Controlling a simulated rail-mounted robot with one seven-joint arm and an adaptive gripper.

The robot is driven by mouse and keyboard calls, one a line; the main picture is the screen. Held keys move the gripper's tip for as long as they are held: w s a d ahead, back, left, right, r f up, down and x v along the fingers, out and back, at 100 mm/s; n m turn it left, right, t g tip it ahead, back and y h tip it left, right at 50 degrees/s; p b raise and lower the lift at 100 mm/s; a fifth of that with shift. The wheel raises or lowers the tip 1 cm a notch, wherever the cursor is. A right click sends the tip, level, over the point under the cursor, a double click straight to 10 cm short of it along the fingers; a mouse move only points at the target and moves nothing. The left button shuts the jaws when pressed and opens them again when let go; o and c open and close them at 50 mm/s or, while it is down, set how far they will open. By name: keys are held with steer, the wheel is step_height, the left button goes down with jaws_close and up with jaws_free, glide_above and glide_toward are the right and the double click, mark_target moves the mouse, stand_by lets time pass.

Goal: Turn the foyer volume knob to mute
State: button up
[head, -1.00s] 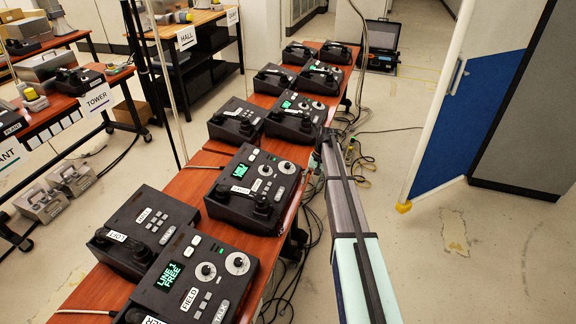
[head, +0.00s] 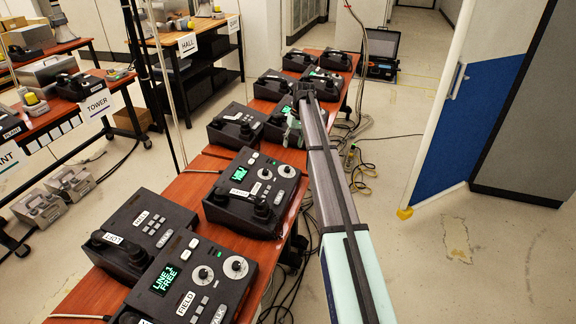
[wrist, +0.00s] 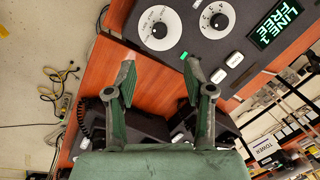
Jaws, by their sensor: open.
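No label reading FOYER is legible in either view. My gripper (wrist: 158,77) is open and empty. Its two green-padded fingers are apart, just below the white dial in the picture and not around it. In the head view my gripper (head: 293,122) is over the far half of the table, partly hidden by my arm.
The long wooden table (head: 210,160) carries several paging phones, including a near one (head: 190,280) labelled FIELD and one (head: 149,232) labelled HALL. Cables (head: 355,170) lie on the floor to the right. A blue-and-white door panel (head: 475,120) stands farther right.

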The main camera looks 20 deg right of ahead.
mark_target(288, 168)
steer(key=f+p, duration=0.1)
steer(key=f, duration=0.3)
steer(key=a+f+p, duration=0.1)
steer(key=f, duration=0.3)
steer(key=a+f+p, duration=0.1)
steer(key=f, duration=0.3)
steer(key=shift+a+f, duration=0.1)
jaws_close()
